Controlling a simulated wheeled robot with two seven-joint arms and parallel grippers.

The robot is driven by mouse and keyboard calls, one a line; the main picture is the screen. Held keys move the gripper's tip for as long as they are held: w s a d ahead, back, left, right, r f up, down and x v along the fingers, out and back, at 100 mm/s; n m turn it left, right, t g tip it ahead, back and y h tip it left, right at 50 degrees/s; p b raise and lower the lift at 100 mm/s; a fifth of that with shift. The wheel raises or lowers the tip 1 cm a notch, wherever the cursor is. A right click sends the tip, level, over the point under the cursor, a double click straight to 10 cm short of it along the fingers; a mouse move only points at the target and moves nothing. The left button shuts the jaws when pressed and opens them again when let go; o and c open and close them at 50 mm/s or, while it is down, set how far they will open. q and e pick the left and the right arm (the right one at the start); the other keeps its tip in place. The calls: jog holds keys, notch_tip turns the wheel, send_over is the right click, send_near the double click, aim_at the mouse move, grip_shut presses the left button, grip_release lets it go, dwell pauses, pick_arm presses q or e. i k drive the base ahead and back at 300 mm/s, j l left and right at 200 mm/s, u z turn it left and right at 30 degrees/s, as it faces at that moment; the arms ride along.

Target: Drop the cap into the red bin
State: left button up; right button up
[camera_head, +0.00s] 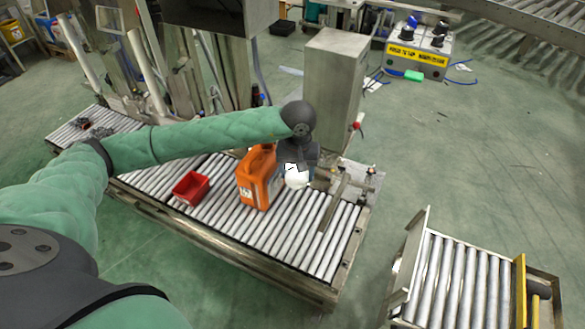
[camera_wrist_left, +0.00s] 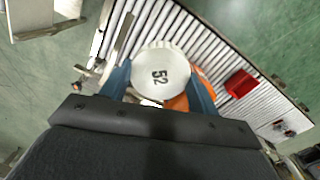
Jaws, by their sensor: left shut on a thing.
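A white round cap (camera_head: 297,179) is held in my left gripper (camera_head: 296,172) above the roller conveyor, just right of an orange jug. In the left wrist view the cap (camera_wrist_left: 161,74) shows a "52" on its top, and the blue fingers of my left gripper (camera_wrist_left: 160,84) are shut on its two sides. The small red bin (camera_head: 190,188) stands on the rollers left of the jug. It also shows in the left wrist view (camera_wrist_left: 240,84), right of the cap. The bin is apart from the gripper. My right gripper is not in view.
The orange jug (camera_head: 258,178) stands upright on the conveyor (camera_head: 285,238) between the bin and my left gripper. A grey metal cabinet (camera_head: 335,95) stands behind the gripper. A second roller section (camera_head: 460,280) is at the lower right. Rollers in front of the bin are bare.

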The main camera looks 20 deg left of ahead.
aim_at(191, 195)
jog(key=u, duration=0.95)
jog(key=i+l+u, duration=0.2)
jog(key=u, duration=0.25)
jog(key=i+l+u, duration=0.2)
jog(key=u, duration=0.2)
